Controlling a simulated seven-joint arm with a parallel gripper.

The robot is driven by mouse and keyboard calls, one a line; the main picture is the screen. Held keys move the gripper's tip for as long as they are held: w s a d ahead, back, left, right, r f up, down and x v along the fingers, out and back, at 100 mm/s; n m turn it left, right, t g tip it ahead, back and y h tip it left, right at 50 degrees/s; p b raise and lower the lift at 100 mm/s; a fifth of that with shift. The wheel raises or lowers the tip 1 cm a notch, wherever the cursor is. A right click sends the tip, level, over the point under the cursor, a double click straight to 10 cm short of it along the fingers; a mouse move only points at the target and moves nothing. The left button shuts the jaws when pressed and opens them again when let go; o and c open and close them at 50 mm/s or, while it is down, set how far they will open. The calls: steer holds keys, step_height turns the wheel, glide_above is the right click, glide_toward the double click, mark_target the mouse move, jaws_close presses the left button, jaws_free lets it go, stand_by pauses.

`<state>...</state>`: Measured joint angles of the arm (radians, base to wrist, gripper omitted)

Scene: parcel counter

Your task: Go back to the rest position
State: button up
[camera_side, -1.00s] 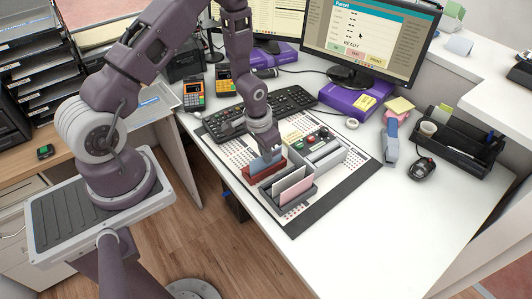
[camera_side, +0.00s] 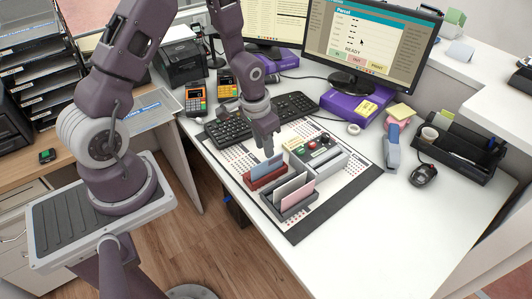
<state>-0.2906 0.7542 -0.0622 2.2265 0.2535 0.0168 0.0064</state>
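My gripper (camera_side: 268,152) points down just behind the top of a blue card (camera_side: 261,168). The card stands upright in a small red holder (camera_side: 268,180) on the perforated board. From this side I cannot tell whether the fingers touch the card or whether they are apart. My arm reaches in from the upper left and is bent over the keyboard, so the gripper is low over the work area.
A grey holder (camera_side: 291,209) with white and pink cards stands in front of the red one. A button box (camera_side: 318,152) is to the right. The keyboard (camera_side: 232,128), card terminals (camera_side: 195,99) and monitor (camera_side: 372,42) stand behind. The front right desk is clear.

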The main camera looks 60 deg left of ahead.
stand_by(0.3)
step_height(320, 180, up, 12)
steer(key=d+t, duration=0.1)
steer(key=s+d+r+t, duration=0.1)
steer(key=s+d+r, duration=0.2)
steer(key=s+r, duration=0.5)
steer(key=s+d+r+t, duration=0.1)
steer(key=s+d+r, duration=0.2)
steer(key=s+r, duration=0.5)
steer(key=s, duration=0.3)
steer(key=shift+s+d+t, duration=0.3)
steer(key=shift+d+t, duration=0.05)
steer(key=shift+t, duration=0.05)
steer(key=shift+r, duration=0.1)
steer(key=shift+c, duration=0.2)
